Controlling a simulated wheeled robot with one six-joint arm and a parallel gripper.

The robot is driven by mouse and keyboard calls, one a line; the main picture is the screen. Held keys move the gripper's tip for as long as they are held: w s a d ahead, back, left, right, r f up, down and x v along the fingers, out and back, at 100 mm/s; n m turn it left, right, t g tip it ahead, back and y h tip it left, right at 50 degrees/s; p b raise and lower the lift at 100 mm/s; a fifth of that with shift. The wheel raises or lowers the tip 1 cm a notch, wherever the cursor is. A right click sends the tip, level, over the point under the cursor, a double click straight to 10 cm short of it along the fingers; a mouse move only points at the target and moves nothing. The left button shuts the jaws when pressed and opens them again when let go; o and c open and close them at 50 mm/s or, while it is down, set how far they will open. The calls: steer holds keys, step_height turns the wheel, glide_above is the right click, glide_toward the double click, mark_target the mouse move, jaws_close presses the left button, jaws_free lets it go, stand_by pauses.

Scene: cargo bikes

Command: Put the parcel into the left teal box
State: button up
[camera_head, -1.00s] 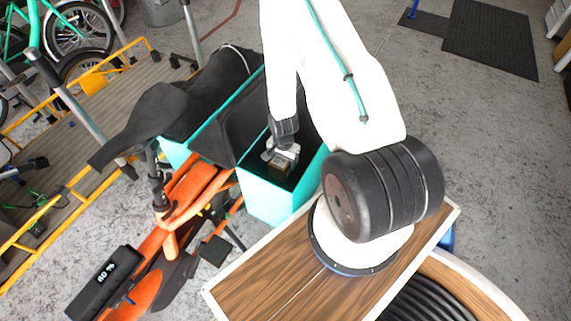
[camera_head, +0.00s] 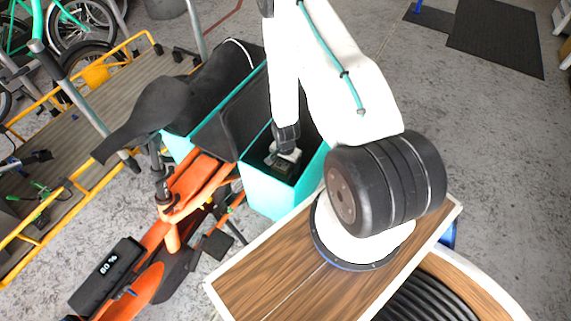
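The parcel (camera_head: 283,168) is a small, dark brownish block inside the nearer, right-hand teal box (camera_head: 266,197), below the rim and in shadow. My gripper (camera_head: 284,160) reaches down into this box from above. Its pale fingers are at the top of the parcel and appear shut on it, though the fingertips are small and partly hidden. I cannot tell whether the parcel touches the box floor. Another teal box (camera_head: 178,146) shows at the left, mostly covered by black material.
A black panel (camera_head: 243,118) stands between the boxes. The orange bike (camera_head: 190,185) is in front of them, with a black saddle-like part (camera_head: 150,115) at the left. Yellow railings (camera_head: 85,185) stand farther left.

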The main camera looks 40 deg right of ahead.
steer(key=shift+o, duration=0.3)
steer(key=shift+r, duration=0.1)
step_height(320, 180, up, 12)
steer(key=shift+r, duration=0.1)
steer(key=w+a+r+n, duration=0.1)
steer(key=a+r+n, duration=0.2)
steer(key=r, duration=1.2)
steer(key=a+r+n, duration=0.3)
steer(key=r, duration=1.2)
steer(key=s+a+r+n, duration=0.4)
steer(key=s+r, duration=0.5)
steer(key=s, duration=0.1)
steer(key=s+a+r+n+t, duration=0.1)
steer(key=s+a+r+n, duration=0.3)
steer(key=s+r, duration=0.6)
steer(key=shift+s+a+r, duration=0.15)
steer(key=shift+s+a, duration=0.1)
steer(key=shift+s, duration=0.1)
